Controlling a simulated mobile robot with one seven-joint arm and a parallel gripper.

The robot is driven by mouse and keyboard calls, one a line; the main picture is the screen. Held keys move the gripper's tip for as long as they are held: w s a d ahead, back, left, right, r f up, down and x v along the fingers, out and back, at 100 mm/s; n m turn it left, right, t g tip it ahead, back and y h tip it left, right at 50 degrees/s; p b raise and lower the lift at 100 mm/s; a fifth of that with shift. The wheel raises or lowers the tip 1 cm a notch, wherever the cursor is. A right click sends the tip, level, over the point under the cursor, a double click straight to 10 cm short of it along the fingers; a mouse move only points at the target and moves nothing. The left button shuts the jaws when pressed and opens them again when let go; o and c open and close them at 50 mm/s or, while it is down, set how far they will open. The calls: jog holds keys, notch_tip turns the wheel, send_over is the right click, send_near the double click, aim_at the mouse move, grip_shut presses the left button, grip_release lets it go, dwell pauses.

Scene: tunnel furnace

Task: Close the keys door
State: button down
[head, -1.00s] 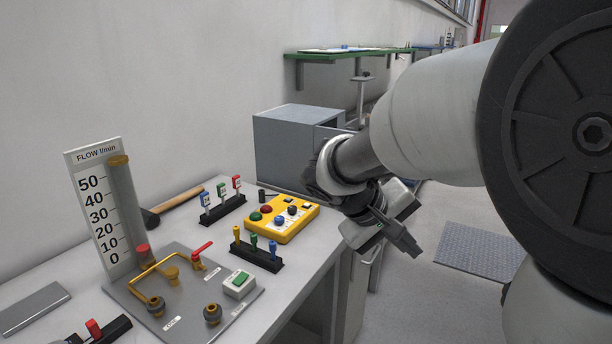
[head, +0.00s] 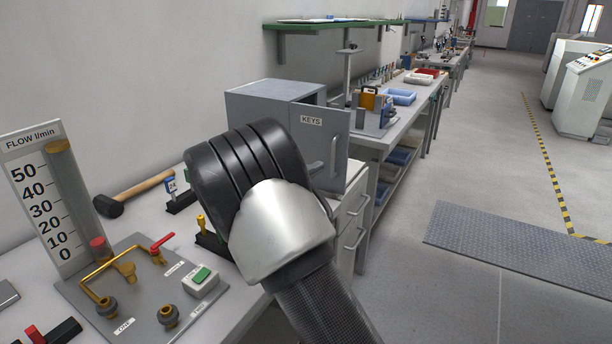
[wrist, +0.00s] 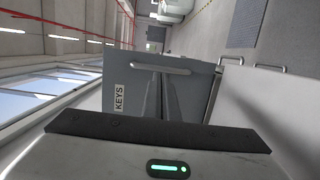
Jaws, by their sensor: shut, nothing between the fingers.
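The grey keys door (head: 338,135) stands open, swung out to the right of the front of its grey cabinet (head: 260,100). It carries a KEYS label (head: 311,120) and a bar handle (head: 335,156). In the wrist view the door (wrist: 195,95) fills the middle, with its handle (wrist: 160,68) across the top and the label at left. My gripper (wrist: 153,78) is shut and empty in front of the door's handle side; I cannot tell whether it touches. In the head view my arm hides the gripper and the lower left of the door.
The bench in front holds a flow gauge (head: 45,195), a hammer (head: 135,190), a valve panel (head: 125,265) and a green-button box (head: 201,281). A green shelf (head: 345,24) hangs above the cabinet. Drawers lie below the door. The floor at right is clear around a grey mat (head: 510,240).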

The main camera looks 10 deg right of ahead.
aim_at(332, 160)
jog(key=shift+x, duration=2.25)
jog(key=shift+w+d+b, duration=0.1)
jog(key=shift+b, duration=0.25)
